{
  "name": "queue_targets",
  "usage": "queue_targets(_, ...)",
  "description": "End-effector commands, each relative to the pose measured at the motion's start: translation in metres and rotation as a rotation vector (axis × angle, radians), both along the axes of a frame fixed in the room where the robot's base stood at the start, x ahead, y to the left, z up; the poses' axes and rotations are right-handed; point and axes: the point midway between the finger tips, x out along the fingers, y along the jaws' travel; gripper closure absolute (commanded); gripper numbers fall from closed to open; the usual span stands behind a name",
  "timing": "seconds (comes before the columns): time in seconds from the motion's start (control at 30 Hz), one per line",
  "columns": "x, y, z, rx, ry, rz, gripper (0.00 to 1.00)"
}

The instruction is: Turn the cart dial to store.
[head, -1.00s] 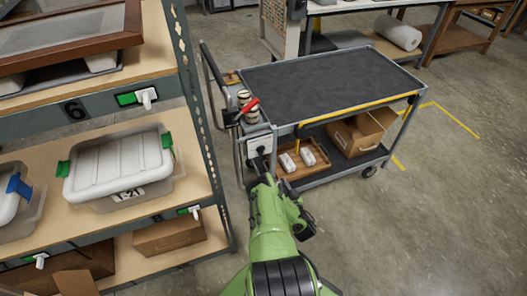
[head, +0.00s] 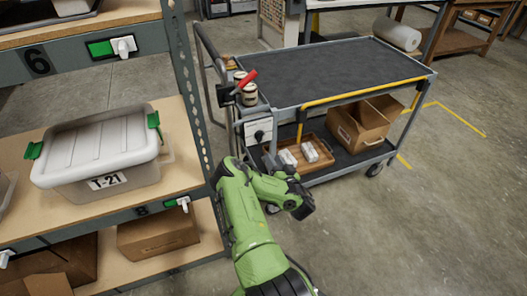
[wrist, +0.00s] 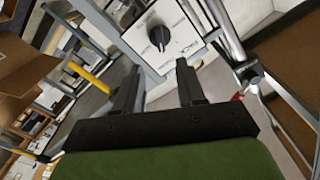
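The cart dial is a black knob (wrist: 158,36) on a white panel (wrist: 170,45) with small printed marks, seen in the wrist view just beyond my fingertips. In the head view the dial (head: 259,135) shows on its white panel at the cart's left end, below the red handle. The cart (head: 340,70) has a dark grey top and a lower shelf. My gripper (wrist: 157,80) is open, its two black fingers apart with nothing between them. The fingers are short of the knob and not touching it.
A red-handled lever (head: 247,80) and round tins (head: 246,92) sit above the panel. The lower shelf holds a wooden tray (head: 318,147) and an open cardboard box (head: 362,123). A storage rack (head: 188,100) stands close on the left. The floor at right is clear.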

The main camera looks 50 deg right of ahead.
Motion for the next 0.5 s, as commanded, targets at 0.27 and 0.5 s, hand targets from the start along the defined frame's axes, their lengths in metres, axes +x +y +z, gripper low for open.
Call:
queue_targets(0.27,0.06,-0.035,-0.003,-0.002,-0.007,0.003,0.61)
queue_targets(0.5,0.089,-0.052,-0.001,0.0,-0.002,0.0,0.61)
